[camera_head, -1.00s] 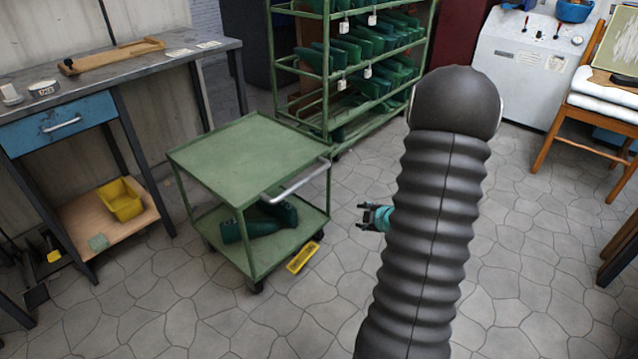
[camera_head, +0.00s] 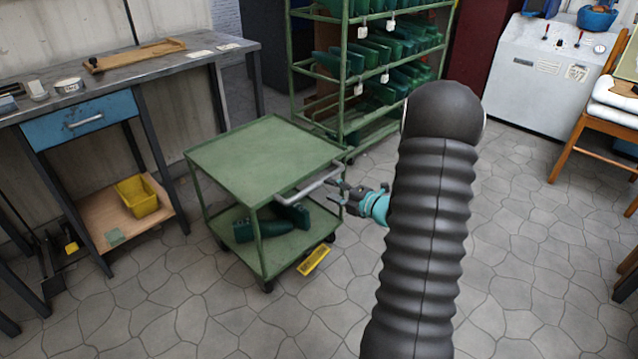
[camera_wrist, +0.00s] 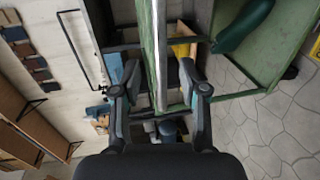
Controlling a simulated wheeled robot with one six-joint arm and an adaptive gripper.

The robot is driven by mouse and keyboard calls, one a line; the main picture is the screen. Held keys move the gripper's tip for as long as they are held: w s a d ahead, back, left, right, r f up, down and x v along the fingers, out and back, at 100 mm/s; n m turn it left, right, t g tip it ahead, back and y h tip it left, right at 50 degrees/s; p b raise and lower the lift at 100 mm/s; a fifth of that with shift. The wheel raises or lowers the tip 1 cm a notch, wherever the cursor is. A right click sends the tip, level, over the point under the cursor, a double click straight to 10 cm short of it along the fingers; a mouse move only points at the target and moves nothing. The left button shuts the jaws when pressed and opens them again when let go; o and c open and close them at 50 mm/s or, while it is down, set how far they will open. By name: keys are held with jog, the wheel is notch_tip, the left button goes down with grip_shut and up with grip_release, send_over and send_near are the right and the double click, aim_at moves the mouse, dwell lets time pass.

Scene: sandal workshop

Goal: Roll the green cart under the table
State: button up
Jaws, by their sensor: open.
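The green cart (camera_head: 262,155) stands on the stone floor in the middle of the head view, right of the workbench table (camera_head: 165,68). Its grey handle (camera_head: 312,187) sticks out from its right side. Dark green lasts (camera_head: 262,230) lie on its lower shelf. My gripper (camera_head: 342,196) is open at the handle's right end. In the wrist view, the open fingers of my gripper (camera_wrist: 158,88) stand on both sides of the pale handle bar (camera_wrist: 160,50), which shows between them. I cannot tell whether they touch it.
Under the table, a wooden low shelf (camera_head: 168,212) holds a yellow bin (camera_head: 138,197). A yellow tag (camera_head: 313,260) lies by the cart's front wheel. A green rack (camera_head: 343,100) of lasts stands close behind the cart. The floor in front of the cart is clear.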

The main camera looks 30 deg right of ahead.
aim_at(320, 184)
jog(key=x, duration=0.7)
jog(key=shift+c, duration=0.2)
grip_shut()
jog(key=shift+d, duration=0.1)
